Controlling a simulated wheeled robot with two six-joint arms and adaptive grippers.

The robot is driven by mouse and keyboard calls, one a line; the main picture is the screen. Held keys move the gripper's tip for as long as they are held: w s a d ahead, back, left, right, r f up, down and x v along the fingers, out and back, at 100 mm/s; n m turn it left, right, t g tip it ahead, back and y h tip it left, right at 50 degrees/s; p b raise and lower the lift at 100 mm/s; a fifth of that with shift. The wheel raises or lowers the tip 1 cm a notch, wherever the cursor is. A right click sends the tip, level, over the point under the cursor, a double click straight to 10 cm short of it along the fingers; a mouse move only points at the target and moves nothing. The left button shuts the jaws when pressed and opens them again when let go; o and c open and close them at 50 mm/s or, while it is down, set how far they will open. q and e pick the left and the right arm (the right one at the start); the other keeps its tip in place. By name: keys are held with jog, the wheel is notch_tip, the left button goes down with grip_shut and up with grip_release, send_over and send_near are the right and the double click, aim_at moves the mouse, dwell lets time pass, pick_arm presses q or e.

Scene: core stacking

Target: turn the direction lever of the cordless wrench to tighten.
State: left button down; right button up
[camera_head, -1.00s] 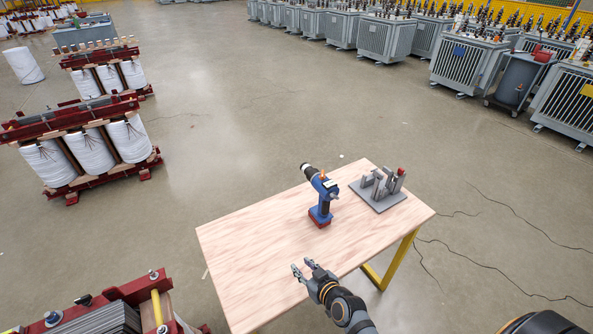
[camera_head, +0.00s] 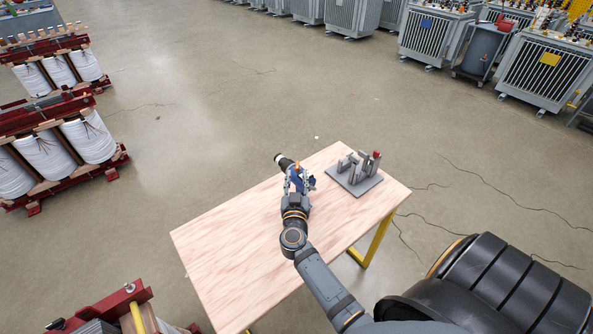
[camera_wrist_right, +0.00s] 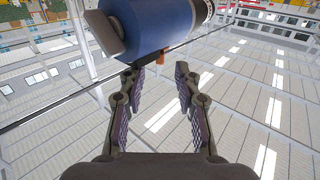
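The cordless wrench (camera_head: 283,162) stands on the wooden table, its black nose pointing to the far left. My right gripper (camera_head: 297,182) is at its near side and hides most of its handle and base. In the right wrist view, the blue wrench body (camera_wrist_right: 155,20) fills the top. A small orange part (camera_wrist_right: 156,62), possibly the direction lever, sticks out below the body. The open fingers of my right gripper (camera_wrist_right: 157,72) stand on either side of this orange part, with gaps visible. My left gripper is not in view.
A grey fixture (camera_head: 355,184) with upright blocks and a red knob stands on the table (camera_head: 215,245), right of the wrench. The table's near left is bare. Red-framed coil units (camera_head: 85,135) stand on the floor at left; grey transformers (camera_head: 540,70) stand at the back right.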

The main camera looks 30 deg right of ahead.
aim_at(297, 169)
jog(key=b+x, duration=0.1)
jog(key=x, duration=0.2)
jog(key=shift+w+d+f, duration=0.1)
jog(key=shift+w+f, duration=0.1)
jog(key=shift+w+d+r, duration=0.2)
jog(key=shift+w+d, duration=0.15)
jog(key=shift+w, duration=0.1)
grip_shut()
